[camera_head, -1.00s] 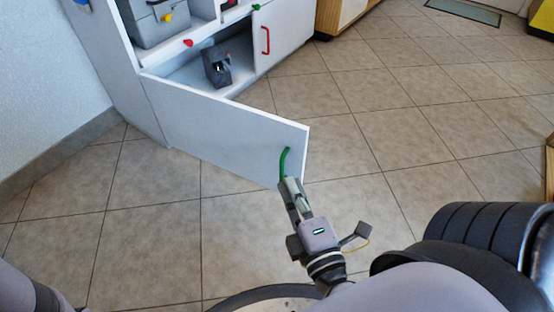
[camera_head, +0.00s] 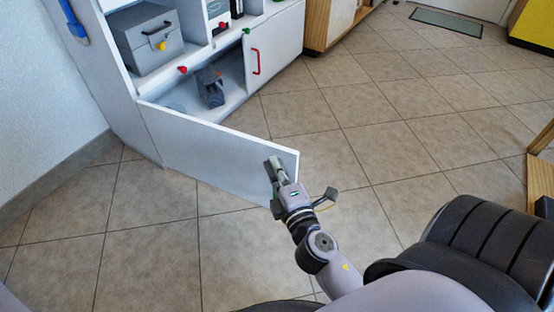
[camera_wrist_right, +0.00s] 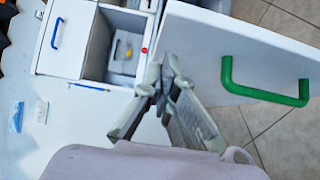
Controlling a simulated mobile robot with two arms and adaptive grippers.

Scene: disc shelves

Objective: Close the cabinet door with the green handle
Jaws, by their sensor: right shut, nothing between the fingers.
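The white cabinet door (camera_head: 205,150) stands open in the head view, swung out from the low compartment on the left. Its green handle (camera_wrist_right: 262,92) shows at the right of the right wrist view, on the door's face. In the head view the handle is hidden behind my right gripper. My right gripper (camera_head: 273,164) is shut and empty in front of the door's free end. In the right wrist view its fingertips (camera_wrist_right: 166,72) lie left of the handle, apart from it. I cannot tell whether they touch the door. My left gripper is not in view.
The cabinet's open compartment (camera_head: 178,98) holds a dark object (camera_head: 209,88). A closed door with a red handle (camera_head: 256,62) is beside it. A grey box (camera_head: 147,38) stands on the shelf above. Tiled floor (camera_head: 385,130) is clear right of the door.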

